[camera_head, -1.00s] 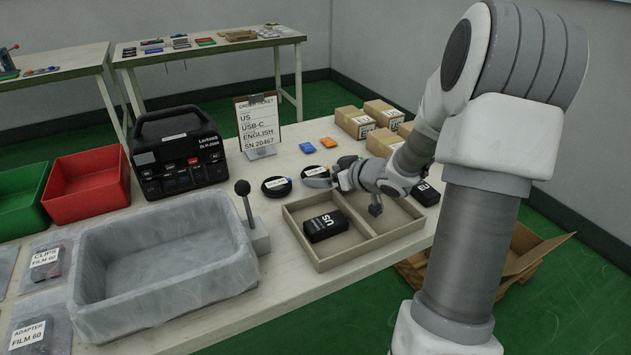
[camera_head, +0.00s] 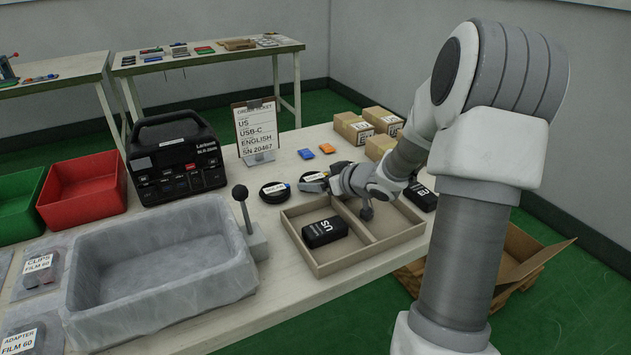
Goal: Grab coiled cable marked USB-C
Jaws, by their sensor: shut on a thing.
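Two black coiled cables lie on the white table, in front of the order ticket. The left coil (camera_head: 275,191) has a pale label with a blue mark and lies free. The right coil (camera_head: 312,177) has a small yellow mark and is partly hidden by my gripper. The lettering on both coils is too small to read, so I cannot tell which is marked USB-C. My gripper (camera_head: 316,186) reaches in from the right, low over the tabletop, and is shut on the right coil. Its exact contact is hard to see.
A divided cardboard tray (camera_head: 352,262) holds a black US block (camera_head: 324,231) in front of my gripper. Another black block (camera_head: 421,196) is to the right. A grey bin (camera_head: 160,262), a lever (camera_head: 248,222), and an order ticket stand (camera_head: 256,130) are nearby. Cardboard boxes (camera_head: 353,127) stand behind.

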